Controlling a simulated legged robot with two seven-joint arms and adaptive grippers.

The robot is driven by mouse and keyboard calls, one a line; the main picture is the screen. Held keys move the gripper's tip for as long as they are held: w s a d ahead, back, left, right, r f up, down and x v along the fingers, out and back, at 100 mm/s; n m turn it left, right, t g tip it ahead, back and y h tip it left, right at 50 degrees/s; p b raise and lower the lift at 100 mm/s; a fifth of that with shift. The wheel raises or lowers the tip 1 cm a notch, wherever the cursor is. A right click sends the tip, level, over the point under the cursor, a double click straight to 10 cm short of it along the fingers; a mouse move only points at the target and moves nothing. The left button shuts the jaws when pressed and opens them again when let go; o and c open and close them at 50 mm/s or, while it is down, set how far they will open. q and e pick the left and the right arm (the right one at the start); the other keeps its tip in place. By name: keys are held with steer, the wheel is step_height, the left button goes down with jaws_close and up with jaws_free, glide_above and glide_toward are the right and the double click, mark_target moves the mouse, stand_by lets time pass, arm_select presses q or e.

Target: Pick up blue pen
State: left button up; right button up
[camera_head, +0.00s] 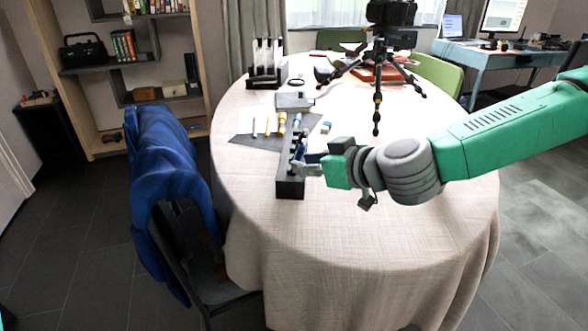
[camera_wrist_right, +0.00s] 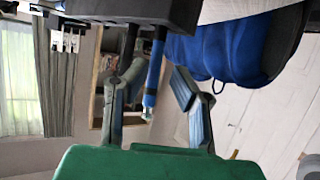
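The black pen holder (camera_head: 290,188) stands on the round table, with its near end facing me. My right gripper (camera_head: 304,168) is at the holder's right side, low over it. In the right wrist view, which looks upside down, the blue pen (camera_wrist_right: 153,75) sticks out of the black holder (camera_wrist_right: 165,10). It lies between the two fingers of my right gripper (camera_wrist_right: 160,105), which are open with visible gaps around it. A dark pen (camera_wrist_right: 130,42) stands beside it, close to one finger. In the head view the gripper hides much of the holder's middle. My left gripper is not in view.
A dark mat (camera_head: 243,139) with several pens or markers lies left of the holder. Behind are a grey box (camera_head: 294,101), a black rack (camera_head: 266,78) and a tripod (camera_head: 377,98). A chair with a blue jacket (camera_head: 168,165) stands left. The near tablecloth (camera_head: 350,235) is clear.

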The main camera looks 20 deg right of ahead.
mark_target(299, 176)
steer(key=b+x, duration=0.1)
steer(key=x, duration=0.3)
steer(key=shift+d+f, duration=0.15)
steer(key=shift+f, duration=0.05)
steer(key=shift+d, duration=0.45)
steer(key=shift+a, duration=0.1)
steer(key=c, duration=0.5)
steer(key=shift+a+r, duration=0.1)
steer(key=shift+a, duration=0.3)
jaws_close()
